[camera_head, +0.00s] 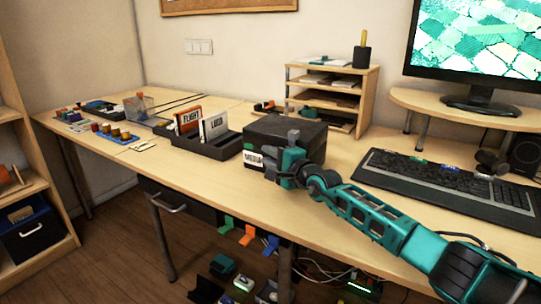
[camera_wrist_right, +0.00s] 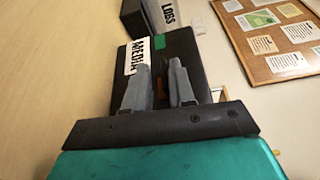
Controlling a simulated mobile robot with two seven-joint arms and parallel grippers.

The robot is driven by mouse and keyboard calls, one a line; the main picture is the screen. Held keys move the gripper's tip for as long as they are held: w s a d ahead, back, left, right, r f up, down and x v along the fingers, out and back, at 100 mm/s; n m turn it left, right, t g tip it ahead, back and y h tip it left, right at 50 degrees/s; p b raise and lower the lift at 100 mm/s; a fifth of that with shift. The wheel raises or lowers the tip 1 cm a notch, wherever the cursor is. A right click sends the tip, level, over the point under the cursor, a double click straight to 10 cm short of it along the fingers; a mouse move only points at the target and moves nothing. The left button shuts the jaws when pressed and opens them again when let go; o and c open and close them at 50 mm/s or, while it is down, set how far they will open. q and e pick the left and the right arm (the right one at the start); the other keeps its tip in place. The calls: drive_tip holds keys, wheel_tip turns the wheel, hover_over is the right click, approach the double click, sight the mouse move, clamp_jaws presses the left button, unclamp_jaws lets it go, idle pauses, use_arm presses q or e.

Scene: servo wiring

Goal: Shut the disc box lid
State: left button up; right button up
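The disc box is a black box (camera_head: 300,134) with a white MEDIA label (camera_head: 253,160), standing on the desk right of the case rack. Its top looks flat and level in the head view; the lid seam is hidden. My right gripper (camera_head: 279,154) is at the box's front, over part of it. In the right wrist view, the box (camera_wrist_right: 190,52) lies just beyond the right gripper (camera_wrist_right: 159,66), whose two grey fingers are apart with no clear object held. Whether they touch the box I cannot tell. My left gripper is out of view.
A dark rack (camera_head: 220,150) holds FLIGHT and LUDO cases left of the box. A wooden paper shelf (camera_head: 368,100) stands behind it, a keyboard (camera_head: 450,184) to the right. The desk front left of my arm is clear. A LOGS box (camera_wrist_right: 134,14) shows in the wrist view.

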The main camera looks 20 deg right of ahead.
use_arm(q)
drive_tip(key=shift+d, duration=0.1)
use_arm(e)
drive_tip(key=shift+o, duration=0.7)
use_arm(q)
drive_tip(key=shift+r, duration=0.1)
use_arm(e)
drive_tip(key=shift+s+d+r+p, duration=0.1)
drive_tip(key=shift+s+d+p, duration=0.05)
drive_tip(key=shift+s+p, duration=0.3)
drive_tip(key=p+v, duration=0.5)
drive_tip(key=v, duration=0.6)
drive_tip(key=shift+s+d, duration=0.2)
drive_tip(key=shift+s, duration=0.25)
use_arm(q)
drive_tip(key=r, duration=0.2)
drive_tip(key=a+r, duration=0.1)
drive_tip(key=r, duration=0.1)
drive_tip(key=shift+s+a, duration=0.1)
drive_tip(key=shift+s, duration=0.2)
